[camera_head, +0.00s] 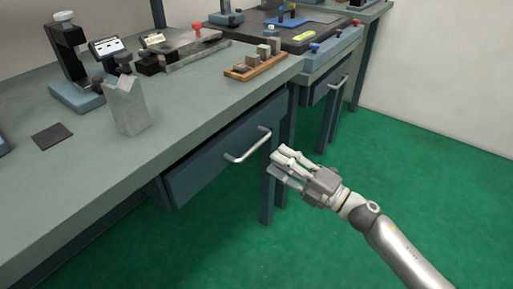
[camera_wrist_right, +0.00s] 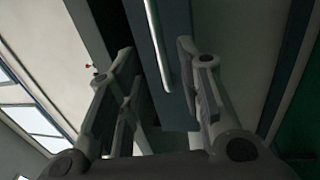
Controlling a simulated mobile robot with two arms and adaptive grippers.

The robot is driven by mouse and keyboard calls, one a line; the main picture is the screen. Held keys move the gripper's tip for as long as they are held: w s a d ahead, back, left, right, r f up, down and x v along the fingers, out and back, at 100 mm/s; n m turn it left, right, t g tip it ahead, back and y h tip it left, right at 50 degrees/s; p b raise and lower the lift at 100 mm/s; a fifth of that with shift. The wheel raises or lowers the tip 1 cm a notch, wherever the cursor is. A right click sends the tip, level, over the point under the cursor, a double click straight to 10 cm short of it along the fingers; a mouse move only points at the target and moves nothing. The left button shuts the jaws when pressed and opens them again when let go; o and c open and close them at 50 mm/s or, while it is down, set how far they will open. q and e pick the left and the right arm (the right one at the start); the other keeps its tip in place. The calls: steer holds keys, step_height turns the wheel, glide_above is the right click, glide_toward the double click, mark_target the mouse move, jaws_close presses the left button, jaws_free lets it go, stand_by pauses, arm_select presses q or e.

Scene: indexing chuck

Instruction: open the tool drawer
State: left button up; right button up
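The tool drawer (camera_head: 205,172) is a blue-grey front under the near workbench, with a silver bar handle (camera_head: 250,147). It looks shut or nearly so; a dark gap runs above its front. My right gripper (camera_head: 277,163) is just to the right of the handle, apart from it, fingers spread. In the right wrist view the open fingers (camera_wrist_right: 157,50) show with the bar handle (camera_wrist_right: 156,35) and the drawer front (camera_wrist_right: 180,75) seen between them; nothing is held. My left gripper is not in view.
The workbench top (camera_head: 190,125) carries a grey metal block (camera_head: 126,106), a dark pad (camera_head: 52,136), a microscope-like stand (camera_head: 75,65) and a wooden rack (camera_head: 255,66). A second bench drawer with a handle (camera_head: 339,82) is behind. Bench legs stand near my right gripper; green floor (camera_head: 430,150) at right is clear.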

mark_target(256, 143)
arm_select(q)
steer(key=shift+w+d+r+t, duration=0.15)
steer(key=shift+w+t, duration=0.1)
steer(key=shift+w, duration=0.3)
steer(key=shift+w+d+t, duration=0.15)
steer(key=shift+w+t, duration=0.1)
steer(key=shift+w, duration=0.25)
arm_select(e)
steer(key=x, duration=0.8)
steer(key=shift+w, duration=0.1)
steer(key=shift+c, duration=0.2)
jaws_close()
